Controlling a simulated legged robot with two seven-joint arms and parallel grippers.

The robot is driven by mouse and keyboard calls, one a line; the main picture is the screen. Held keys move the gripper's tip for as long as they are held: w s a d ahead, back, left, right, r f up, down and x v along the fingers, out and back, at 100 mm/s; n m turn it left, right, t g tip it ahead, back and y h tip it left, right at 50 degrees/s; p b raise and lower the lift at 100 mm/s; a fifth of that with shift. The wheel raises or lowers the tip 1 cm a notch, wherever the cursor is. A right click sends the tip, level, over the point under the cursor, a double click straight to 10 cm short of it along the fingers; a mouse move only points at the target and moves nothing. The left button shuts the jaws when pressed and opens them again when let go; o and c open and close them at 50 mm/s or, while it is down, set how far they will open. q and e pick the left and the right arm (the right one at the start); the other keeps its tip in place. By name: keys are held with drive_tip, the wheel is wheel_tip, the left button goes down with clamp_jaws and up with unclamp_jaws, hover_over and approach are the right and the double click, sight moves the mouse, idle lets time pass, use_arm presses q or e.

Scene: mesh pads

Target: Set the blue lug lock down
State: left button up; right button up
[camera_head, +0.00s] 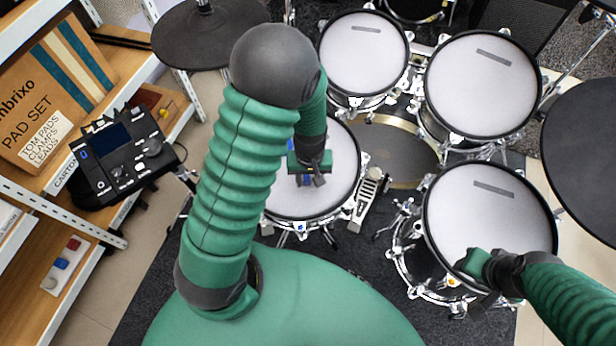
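My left gripper (308,180) is over the white pad of the middle drum (335,195), pointing down. A small blue piece, which looks like the blue lug lock (306,181), shows between its fingertips. The view is too small to tell whether the piece touches the pad. Another small blue spot (300,227) is on the near rim of this drum. My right gripper (482,302) is at the near edge of the lower right drum (480,215); its fingers are dark and small, and I cannot tell whether they are open.
More drums (365,50) and dark cymbal pads (205,35) stand around. A drum module (122,155) is at the left beside wooden shelves with a cardboard box (50,90). A light tray (62,266) with red and blue pieces lies on a lower shelf. A pedal (368,190) is right of the middle drum.

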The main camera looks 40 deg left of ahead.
sight(307, 180)
use_arm(q)
drive_tip(key=s+d+r+m+t+p, duration=0.1)
drive_tip(key=s+d+r+m+p, duration=0.1)
drive_tip(key=r, duration=0.6)
drive_tip(key=s+d+r+m+t+p, duration=0.1)
drive_tip(key=s+r+m+p, duration=0.1)
drive_tip(key=r+m, duration=0.3)
wheel_tip(307, 180, up, 4)
drive_tip(key=shift+d+r+t+p, duration=0.1)
drive_tip(key=shift+d+t+p, duration=0.2)
drive_tip(key=shift+d+p, duration=0.1)
